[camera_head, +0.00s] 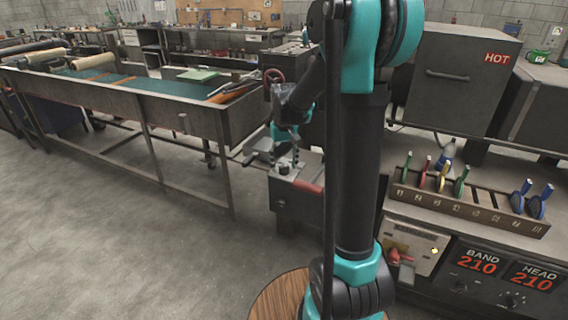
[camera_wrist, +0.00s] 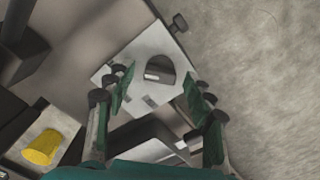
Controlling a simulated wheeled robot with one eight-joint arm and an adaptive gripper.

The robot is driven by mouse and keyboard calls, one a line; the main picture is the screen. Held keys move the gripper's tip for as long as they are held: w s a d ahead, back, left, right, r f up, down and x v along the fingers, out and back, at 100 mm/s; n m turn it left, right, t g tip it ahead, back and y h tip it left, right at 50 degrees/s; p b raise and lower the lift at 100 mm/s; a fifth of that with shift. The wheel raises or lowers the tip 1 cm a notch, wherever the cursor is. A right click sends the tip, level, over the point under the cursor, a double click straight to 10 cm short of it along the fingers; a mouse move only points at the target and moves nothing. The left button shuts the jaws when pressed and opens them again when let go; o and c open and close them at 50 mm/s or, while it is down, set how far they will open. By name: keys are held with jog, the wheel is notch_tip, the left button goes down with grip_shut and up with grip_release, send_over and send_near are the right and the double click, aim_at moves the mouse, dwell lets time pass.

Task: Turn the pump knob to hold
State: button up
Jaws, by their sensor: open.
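The pump knob (camera_wrist: 160,68) is a dark round knob with a pale mark, on a light grey plate (camera_wrist: 125,62) in the wrist view. My gripper (camera_wrist: 158,92) is open, with one green-padded finger to each side below the knob in the picture; the fingers look apart from it. In the head view my gripper (camera_head: 286,150) points down just above the top of a grey metal box (camera_head: 292,200), where the small dark knob (camera_head: 284,169) shows. The setting that the knob points to is too small to read.
A yellow knob (camera_wrist: 42,148) lies left in the wrist view. In the head view a red handle (camera_head: 308,187) is on the box's front edge. A long metal trough table (camera_head: 180,110) stands left, a HOT oven (camera_head: 462,75) and lever rack (camera_head: 470,207) right. Floor at left is clear.

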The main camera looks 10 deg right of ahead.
jog(key=shift+c, duration=0.2)
jog(key=c, duration=1.1)
jog(key=shift+n, duration=0.4)
jog(key=n, duration=0.4)
jog(key=shift+n, duration=2.5)
jog(key=o, duration=1.1)
